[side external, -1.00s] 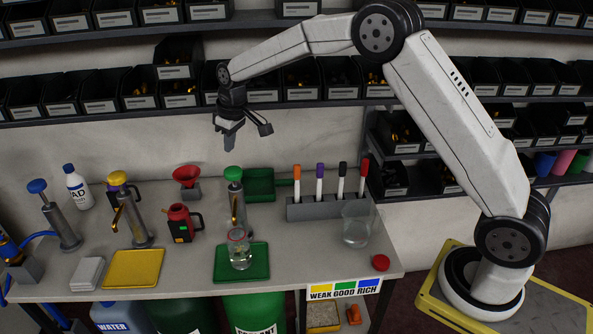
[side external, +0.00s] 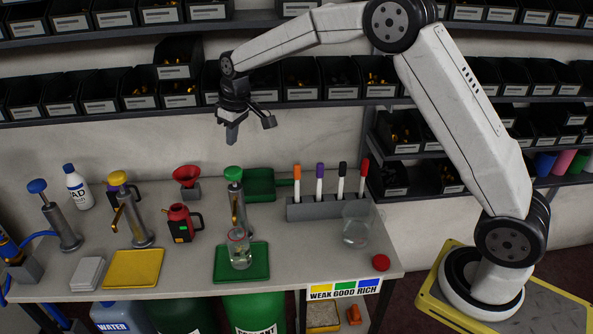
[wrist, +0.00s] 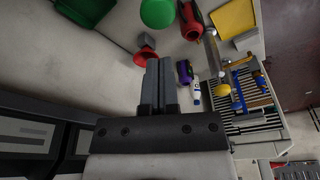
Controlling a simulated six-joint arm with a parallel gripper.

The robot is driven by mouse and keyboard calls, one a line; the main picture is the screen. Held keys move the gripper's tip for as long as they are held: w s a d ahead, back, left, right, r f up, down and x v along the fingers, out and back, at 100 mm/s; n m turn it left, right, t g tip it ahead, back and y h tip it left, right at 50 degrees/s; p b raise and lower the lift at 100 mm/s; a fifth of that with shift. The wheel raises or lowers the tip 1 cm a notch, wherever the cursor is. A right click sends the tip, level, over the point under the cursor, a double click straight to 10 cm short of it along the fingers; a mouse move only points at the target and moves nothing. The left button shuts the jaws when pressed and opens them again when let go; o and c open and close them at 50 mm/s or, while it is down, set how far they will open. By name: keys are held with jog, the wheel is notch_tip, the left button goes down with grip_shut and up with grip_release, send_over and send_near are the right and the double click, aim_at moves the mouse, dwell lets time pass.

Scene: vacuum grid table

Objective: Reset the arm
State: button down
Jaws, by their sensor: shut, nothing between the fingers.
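My gripper (side external: 231,134) hangs in the air above the back of the table, in front of the lower shelf of bins. It points down, is shut and holds nothing. In the wrist view its two fingers (wrist: 158,84) lie side by side, pressed together. Below it stands the green-topped pump (side external: 233,176), well apart from the fingers. The red funnel (side external: 187,177) is below and to the left.
The table (side external: 200,292) holds a glass jar (side external: 240,250) on a green tray (side external: 258,270), a yellow tray (side external: 133,269), a red-black jug (side external: 180,224), a marker rack (side external: 315,208) and a beaker (side external: 357,227). Shelves of black bins (side external: 265,82) run close behind my gripper.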

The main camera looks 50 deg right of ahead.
jog(key=s+f+m, duration=0.1)
jog(key=s+f, duration=0.2)
jog(key=s, duration=1.1)
jog(key=s+f+m, duration=0.1)
jog(key=s+f, duration=0.2)
jog(key=s, duration=1.2)
jog(key=shift+d+f+m+h, duration=0.3)
jog(key=shift+d+m, duration=0.1)
jog(key=shift+d, duration=0.05)
